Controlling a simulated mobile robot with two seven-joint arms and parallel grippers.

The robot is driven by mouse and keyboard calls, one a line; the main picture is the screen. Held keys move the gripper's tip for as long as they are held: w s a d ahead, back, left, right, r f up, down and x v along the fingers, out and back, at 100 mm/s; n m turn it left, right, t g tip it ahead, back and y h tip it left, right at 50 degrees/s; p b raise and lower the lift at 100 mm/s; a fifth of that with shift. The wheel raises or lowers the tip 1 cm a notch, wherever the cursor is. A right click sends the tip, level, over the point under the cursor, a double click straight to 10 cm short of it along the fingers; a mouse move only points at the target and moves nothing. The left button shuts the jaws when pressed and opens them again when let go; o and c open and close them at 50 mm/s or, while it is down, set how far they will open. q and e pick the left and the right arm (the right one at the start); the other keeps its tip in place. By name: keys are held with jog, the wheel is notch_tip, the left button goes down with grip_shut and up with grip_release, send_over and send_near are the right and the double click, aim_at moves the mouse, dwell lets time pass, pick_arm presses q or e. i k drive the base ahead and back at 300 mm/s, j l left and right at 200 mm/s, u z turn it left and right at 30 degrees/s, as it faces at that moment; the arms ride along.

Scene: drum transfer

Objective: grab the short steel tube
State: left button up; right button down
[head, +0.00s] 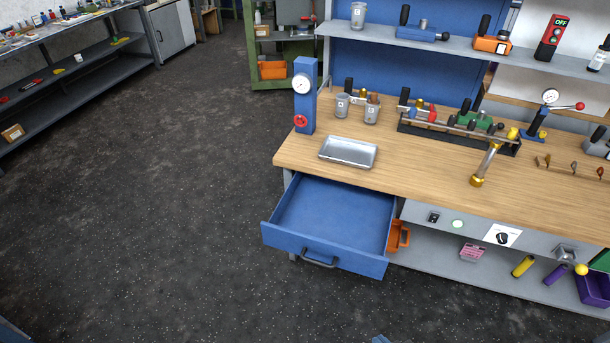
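A short steel-coloured tube (487,162) with a brass-yellow lower end stands on the wooden workbench (420,172), right of centre near the front edge. Its top leans right in the picture; I cannot tell whether it is truly tilted. Its upper end is close to the dark rack behind it. Neither of my grippers shows. Only small blue pieces show at the bottom edge and the lower left corner, and I cannot tell what they are.
An open, empty blue drawer (333,215) juts out at the bench's left front. A metal tray (348,152), two grey cups (371,113) and a blue gauge stand (304,100) are left of the tube. A dark rack (460,130) holds several parts. The floor at left is clear.

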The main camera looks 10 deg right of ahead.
aim_at(477, 180)
jog(key=z, duration=1.35)
jog(key=i+l+z, duration=0.1)
jog(key=i+z, duration=0.15)
jog(key=i, duration=0.2)
jog(key=i+l+u, duration=0.1)
jog(key=i, duration=0.35)
jog(key=i+l+u, duration=0.15)
jog(key=i, duration=0.3)
jog(key=i+l+u, duration=0.1)
jog(key=i+l, duration=0.2)
jog(key=i, duration=0.1)
